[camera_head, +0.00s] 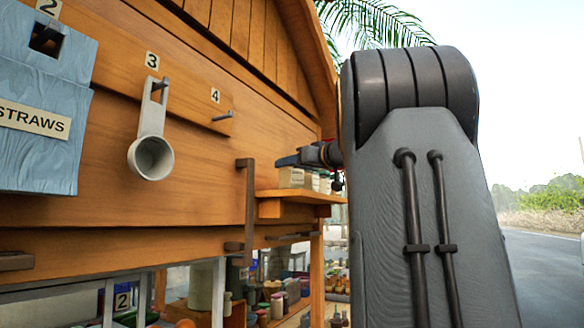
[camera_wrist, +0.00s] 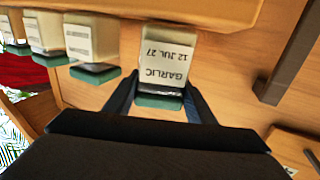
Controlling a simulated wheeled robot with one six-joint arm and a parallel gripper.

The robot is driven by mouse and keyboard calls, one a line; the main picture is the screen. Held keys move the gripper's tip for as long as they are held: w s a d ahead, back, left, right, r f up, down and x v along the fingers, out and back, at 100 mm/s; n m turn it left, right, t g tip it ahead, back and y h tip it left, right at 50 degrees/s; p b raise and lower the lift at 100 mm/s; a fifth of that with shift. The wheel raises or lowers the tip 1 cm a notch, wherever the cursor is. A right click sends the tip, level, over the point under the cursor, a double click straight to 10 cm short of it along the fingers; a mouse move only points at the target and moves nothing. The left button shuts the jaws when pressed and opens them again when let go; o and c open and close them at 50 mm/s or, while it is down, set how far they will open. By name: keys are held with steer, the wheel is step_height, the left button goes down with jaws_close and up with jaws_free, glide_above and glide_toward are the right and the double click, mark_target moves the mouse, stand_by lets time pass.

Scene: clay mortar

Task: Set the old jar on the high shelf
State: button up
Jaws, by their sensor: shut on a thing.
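My gripper (camera_wrist: 160,102) is shut on a square jar (camera_wrist: 165,65) with a green lid and a label reading "GARLIC 12 JUL 27". The wrist view is upside down, so the lid shows lowest. The jar's base is at the wooden shelf (camera_wrist: 200,8); I cannot tell whether it touches. In the head view my gripper (camera_head: 290,160) is over the left end of the small shelf (camera_head: 300,196), at a pale jar (camera_head: 291,177). My own arm hides part of that area. Which jar is the old one I cannot tell; the other labels are unreadable.
Several similar jars (camera_wrist: 92,40) stand in a row beside the held one. A dark vertical handle (camera_head: 245,205) is on the wall left of the shelf. A white scoop (camera_head: 151,150) hangs on hook 3; hook 4 (camera_head: 222,116) is bare. Lower shelves hold many containers (camera_head: 200,285).

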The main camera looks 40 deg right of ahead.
steer(key=shift+f, duration=0.1)
steer(key=o, duration=1.2)
steer(key=shift+o, duration=0.2)
steer(key=s+b, duration=0.2)
steer(key=s, duration=1)
steer(key=shift+b, duration=0.3)
